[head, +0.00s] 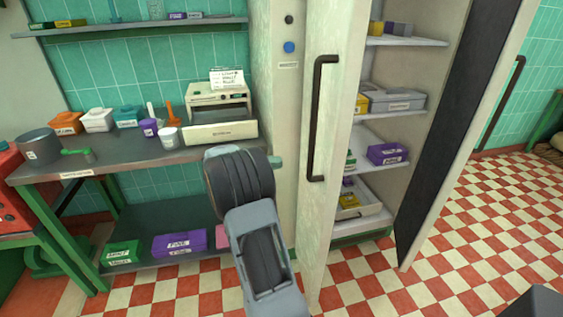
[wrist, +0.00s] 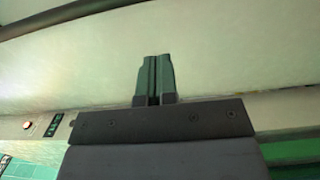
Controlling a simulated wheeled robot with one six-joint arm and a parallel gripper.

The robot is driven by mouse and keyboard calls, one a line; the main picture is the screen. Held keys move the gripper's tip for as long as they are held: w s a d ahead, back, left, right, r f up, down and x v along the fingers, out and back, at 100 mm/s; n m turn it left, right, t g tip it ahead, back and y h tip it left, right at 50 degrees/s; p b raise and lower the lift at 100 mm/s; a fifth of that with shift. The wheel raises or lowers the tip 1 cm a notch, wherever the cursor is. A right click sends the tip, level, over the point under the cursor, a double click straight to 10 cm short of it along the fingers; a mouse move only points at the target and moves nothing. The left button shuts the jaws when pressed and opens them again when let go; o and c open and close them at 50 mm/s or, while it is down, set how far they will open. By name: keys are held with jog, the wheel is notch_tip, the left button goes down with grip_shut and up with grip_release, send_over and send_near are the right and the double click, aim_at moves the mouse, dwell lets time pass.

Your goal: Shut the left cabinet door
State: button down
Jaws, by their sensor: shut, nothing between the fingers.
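The left cabinet door (head: 340,125) is a pale panel with a long dark handle (head: 317,120). It stands wide open, swung out toward me, with its handle side facing left. My gripper (head: 277,161) is to the left of this door, beside its outer face and in front of the cabinet's pale side panel. In the wrist view, my gripper's fingers (wrist: 153,78) are together and empty, pointing at the pale door surface (wrist: 230,60). I cannot tell whether they touch it. A dark bar, apparently the handle, crosses the top left there.
The right cabinet door (head: 465,130) is also open. Shelves between the doors hold boxes, including a purple one (head: 388,154). A counter (head: 100,165) with a toaster-like machine (head: 220,110) and pots stands left. The checkered floor (head: 480,220) at right is clear.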

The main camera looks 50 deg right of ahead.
aim_at(320, 159)
jog(key=x, duration=1.1)
jog(key=shift+s+d, duration=0.2)
jog(key=shift+s, duration=0.05)
jog(key=shift+d, duration=0.1)
